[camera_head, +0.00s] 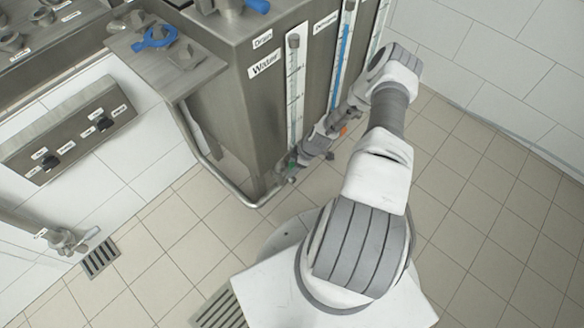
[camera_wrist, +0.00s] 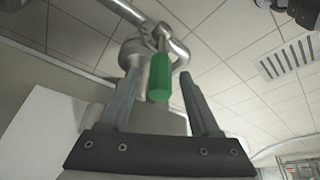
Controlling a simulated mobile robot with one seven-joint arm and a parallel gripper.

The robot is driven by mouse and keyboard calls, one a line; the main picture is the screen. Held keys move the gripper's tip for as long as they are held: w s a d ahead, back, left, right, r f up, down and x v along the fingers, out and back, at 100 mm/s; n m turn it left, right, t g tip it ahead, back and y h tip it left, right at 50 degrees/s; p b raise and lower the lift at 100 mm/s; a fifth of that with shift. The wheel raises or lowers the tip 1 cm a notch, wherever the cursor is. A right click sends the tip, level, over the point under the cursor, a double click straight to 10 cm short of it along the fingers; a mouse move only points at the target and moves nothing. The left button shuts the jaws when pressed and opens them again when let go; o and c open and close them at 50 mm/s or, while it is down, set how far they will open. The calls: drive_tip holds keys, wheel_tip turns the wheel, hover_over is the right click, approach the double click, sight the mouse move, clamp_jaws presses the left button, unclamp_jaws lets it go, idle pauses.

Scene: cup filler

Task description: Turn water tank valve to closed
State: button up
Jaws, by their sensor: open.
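The water tank (camera_head: 240,110) is a grey metal tank with a "Water" label and a sight gauge (camera_head: 295,90). Its valve has a green handle (camera_wrist: 159,77) on a metal pipe fitting (camera_wrist: 172,48), seen close in the wrist view. My gripper (camera_wrist: 157,85) is open, with one finger on each side of the green handle. Gaps show between the handle and both fingers. In the head view my gripper (camera_head: 288,168) is low at the tank's front bottom corner, and it mostly hides the valve there.
A bent metal pipe (camera_head: 222,182) runs under the tank's left side. A shelf (camera_head: 175,75) with a blue valve handle (camera_head: 160,36) juts out above it. A wall panel with black knobs (camera_head: 70,130) is at left. Tiled floor (camera_head: 480,220) is clear at right.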

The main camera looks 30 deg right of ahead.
clamp_jaws()
idle(0.4)
idle(1.1)
